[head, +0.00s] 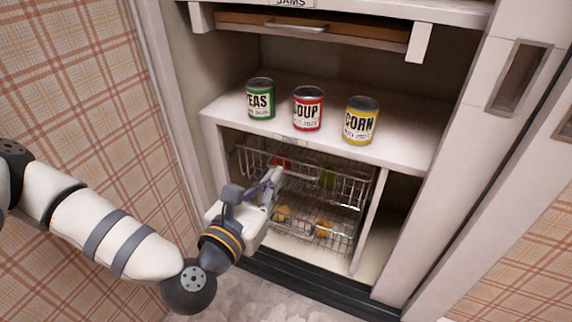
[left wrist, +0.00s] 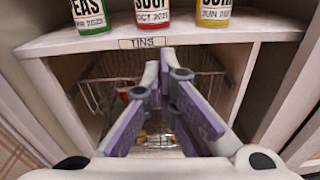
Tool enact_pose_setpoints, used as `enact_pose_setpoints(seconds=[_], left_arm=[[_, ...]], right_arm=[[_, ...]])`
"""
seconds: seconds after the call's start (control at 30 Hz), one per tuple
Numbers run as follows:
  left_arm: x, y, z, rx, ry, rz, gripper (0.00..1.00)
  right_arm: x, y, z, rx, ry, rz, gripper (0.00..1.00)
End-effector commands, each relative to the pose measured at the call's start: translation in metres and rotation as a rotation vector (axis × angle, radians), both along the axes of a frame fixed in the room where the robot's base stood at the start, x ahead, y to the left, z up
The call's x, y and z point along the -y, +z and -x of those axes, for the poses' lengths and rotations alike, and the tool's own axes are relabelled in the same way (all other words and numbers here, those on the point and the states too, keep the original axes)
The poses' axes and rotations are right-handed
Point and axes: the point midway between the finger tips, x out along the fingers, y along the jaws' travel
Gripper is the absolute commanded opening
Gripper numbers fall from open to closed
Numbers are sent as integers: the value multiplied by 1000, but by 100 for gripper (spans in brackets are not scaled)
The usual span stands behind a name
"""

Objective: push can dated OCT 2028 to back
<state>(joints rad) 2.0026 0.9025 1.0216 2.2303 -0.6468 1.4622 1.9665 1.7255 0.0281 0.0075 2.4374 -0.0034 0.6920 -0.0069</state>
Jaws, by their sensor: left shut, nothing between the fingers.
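Three cans stand in a row on the shelf (head: 225,108): a green PEAS can (head: 260,98), a red SOUP can (head: 308,109) and a yellow CORN can (head: 361,120). In the left wrist view the SOUP can (left wrist: 152,14) has a date label starting with OCT; its last year digit is hard to read. The PEAS can (left wrist: 89,16) and CORN can (left wrist: 214,13) carry other dates, also small. The tops are cut off there. My left gripper (head: 275,178) is shut and empty, below the shelf edge, in front of the wire baskets, touching no can.
A TINS label (left wrist: 160,43) is on the shelf's front edge. Below it are wire baskets (head: 360,190) with some produce. A wooden drawer (head: 300,26) hangs above the cans. Shelf room shows behind the cans. Cupboard walls close in both sides.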

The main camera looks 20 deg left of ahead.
Motion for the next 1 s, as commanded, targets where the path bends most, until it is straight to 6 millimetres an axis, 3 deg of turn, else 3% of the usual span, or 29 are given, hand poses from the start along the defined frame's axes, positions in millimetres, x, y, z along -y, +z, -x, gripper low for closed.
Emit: enact_pose_setpoints(seconds=[0.03,0.13,0.7,1.0], left_arm=[[-4,12,-5,35,16,33,0],[-7,22,-13,63,27,61,0],[-2,18,-125,56,25,56,0],[-1,20,-148,55,23,57,0]], right_arm=[[1,0,-1,4,1,6,40],[2,-1,-2,7,0,12,40],[1,-21,7,-35,4,8,40],[1,-24,9,-46,6,7,40]])
